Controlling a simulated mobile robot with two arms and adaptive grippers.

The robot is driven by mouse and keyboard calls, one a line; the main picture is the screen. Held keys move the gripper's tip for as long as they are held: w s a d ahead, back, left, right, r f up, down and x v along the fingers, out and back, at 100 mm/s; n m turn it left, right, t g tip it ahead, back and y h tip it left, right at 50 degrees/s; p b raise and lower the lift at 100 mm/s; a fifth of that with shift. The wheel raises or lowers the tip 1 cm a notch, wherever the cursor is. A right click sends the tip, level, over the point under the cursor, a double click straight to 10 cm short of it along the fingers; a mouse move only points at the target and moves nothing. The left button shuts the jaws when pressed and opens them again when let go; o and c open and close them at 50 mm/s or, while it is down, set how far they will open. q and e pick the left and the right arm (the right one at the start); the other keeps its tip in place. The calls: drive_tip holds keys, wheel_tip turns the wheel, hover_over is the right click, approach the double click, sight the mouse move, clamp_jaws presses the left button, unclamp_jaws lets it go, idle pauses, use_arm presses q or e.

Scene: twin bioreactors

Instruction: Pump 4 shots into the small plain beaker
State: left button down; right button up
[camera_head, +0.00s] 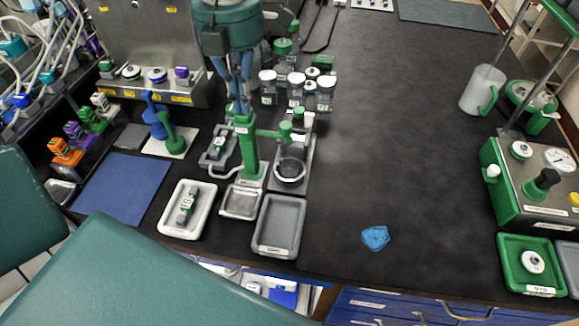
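The green pump (248,158) stands upright in the middle of the bench, and its spout reaches out to the right. A small clear beaker (290,171) sits on a grey platform below the spout's end. I cannot read any mark on it, and its contents are too small to tell. My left gripper (238,105) points down from a teal wrist, with its blue fingers at the top of the pump. The fingers overlap the pump top, so their gap and contact are unclear. My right gripper is not in view.
A grey tray (279,226) and a white tray (188,209) lie in front of the pump. Several lidded jars (296,88) stand behind it. A blue crumpled item (375,238) lies on otherwise clear bench to the right. A white jug (481,91) stands far right.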

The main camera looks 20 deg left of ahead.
use_arm(q)
drive_tip(key=shift+r+p, duration=0.95)
drive_tip(key=shift+r, duration=0.9)
drive_tip(key=shift+f, duration=0.1)
drive_tip(key=shift+f+b, duration=2)
drive_tip(key=shift+r, duration=0.15)
drive_tip(key=shift+r+p, duration=1.3)
drive_tip(key=shift+r, duration=0.65)
drive_tip(key=shift+r, duration=0.1)
drive_tip(key=shift+r+p, duration=1.95)
drive_tip(key=shift+r, duration=0.95)
